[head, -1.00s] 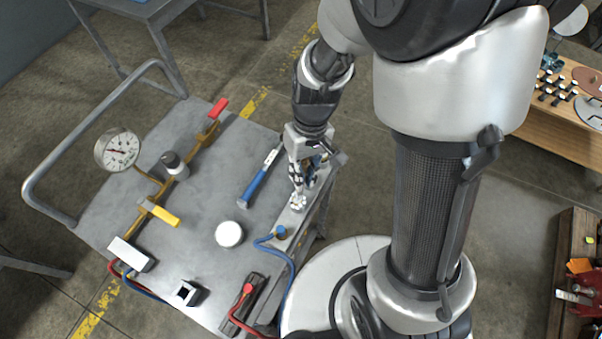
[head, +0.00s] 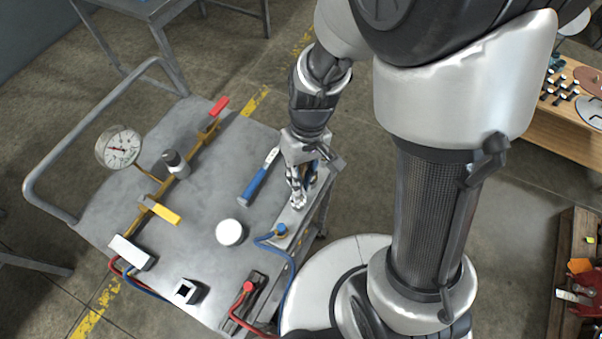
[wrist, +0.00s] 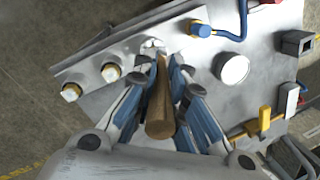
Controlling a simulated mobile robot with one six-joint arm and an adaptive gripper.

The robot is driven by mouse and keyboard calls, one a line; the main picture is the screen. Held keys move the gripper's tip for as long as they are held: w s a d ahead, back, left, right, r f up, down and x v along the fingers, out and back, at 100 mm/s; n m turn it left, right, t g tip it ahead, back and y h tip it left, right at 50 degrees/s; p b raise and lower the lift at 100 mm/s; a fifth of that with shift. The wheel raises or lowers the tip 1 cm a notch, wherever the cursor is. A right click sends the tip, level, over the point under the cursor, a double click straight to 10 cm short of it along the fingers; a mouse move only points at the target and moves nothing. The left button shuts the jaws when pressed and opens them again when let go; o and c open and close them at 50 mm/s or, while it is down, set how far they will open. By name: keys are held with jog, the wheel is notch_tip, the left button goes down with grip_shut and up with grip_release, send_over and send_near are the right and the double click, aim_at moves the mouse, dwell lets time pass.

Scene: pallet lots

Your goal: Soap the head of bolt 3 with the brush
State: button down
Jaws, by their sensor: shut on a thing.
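My gripper (head: 297,202) is shut on the brush (wrist: 159,112), whose brown wooden handle runs between the blue-padded fingers in the wrist view. The brush tip meets a whitish, foamy-looking spot (wrist: 152,46) on the metal plate (wrist: 133,55); a bolt head there is mostly covered, and I cannot tell its outline. No bolt numbers are readable. In the head view the gripper hides the brush and most of the plate.
A white round dish (head: 230,232) stands on the grey cart (head: 205,205) near the plate. A blue-capped hose fitting (head: 281,230) is close to the brush tip.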

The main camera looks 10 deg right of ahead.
aim_at(300, 170)
jog(key=shift+r, duration=0.1)
jog(key=p+v, duration=0.4)
jog(key=s+p+v, duration=0.1)
jog(key=p+v, duration=0.1)
jog(key=v, duration=0.1)
jog(key=shift+s+a+r, duration=0.1)
jog(key=shift+a+r, duration=0.05)
jog(key=shift+a, duration=0.3)
dwell(0.6)
jog(key=w+d+m+b, duration=0.1)
jog(key=w+d+m, duration=0.2)
jog(key=w+d, duration=0.5)
jog(key=w+f, duration=0.1)
jog(key=w, duration=0.2)
jog(key=shift+d+m+t+y, duration=0.25)
jog(key=shift+m+t+y, duration=0.05)
